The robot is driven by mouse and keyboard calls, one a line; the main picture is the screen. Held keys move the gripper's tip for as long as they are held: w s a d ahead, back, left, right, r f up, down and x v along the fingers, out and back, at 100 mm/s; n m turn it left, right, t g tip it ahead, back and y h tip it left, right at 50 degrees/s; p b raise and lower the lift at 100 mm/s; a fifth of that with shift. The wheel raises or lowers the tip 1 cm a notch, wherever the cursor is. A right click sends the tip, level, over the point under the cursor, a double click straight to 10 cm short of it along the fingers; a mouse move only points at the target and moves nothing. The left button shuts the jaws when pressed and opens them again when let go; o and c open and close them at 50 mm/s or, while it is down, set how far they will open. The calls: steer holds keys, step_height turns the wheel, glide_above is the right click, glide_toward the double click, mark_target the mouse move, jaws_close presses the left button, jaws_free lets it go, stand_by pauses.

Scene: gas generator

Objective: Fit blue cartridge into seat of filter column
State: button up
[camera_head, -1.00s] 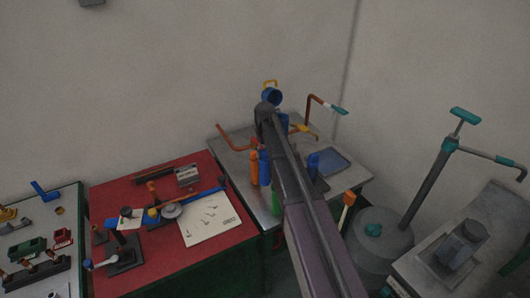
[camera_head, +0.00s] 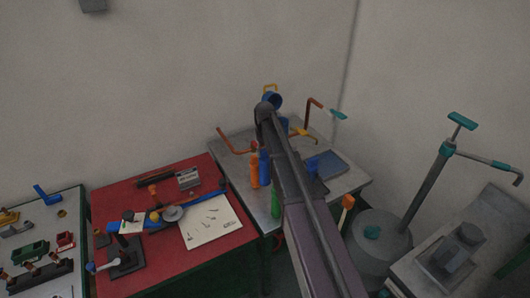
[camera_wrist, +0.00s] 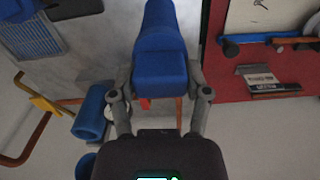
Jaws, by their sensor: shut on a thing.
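In the wrist view my gripper (camera_wrist: 162,93) is shut on a blue body (camera_wrist: 160,58), which looks like the blue cartridge. One finger is on each side of it, and its far end narrows away from me. In the head view my arm covers the fingers and the held part. A blue open-mouthed housing (camera_head: 273,101) with a yellow handle above stands behind the end of my arm, probably part of the filter column. Blue cylinders (camera_wrist: 90,112) show left of my gripper in the wrist view. The seat cannot be made out.
A blue cylinder (camera_head: 265,166), an orange cylinder (camera_head: 254,170) and a green one (camera_head: 275,205) stand at the grey table's (camera_head: 235,160) left front. A copper pipe (camera_head: 308,115) and a blue tray (camera_head: 328,163) are at right. The red table (camera_head: 125,185) holds tools and paper.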

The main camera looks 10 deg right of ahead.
mark_target(264, 160)
steer(key=shift+f, duration=0.1)
step_height(264, 160, down, 4)
steer(key=b, duration=0.4)
steer(key=shift+f+b, duration=0.2)
steer(key=shift+b, duration=0.1)
steer(key=shift+a+r, duration=0.1)
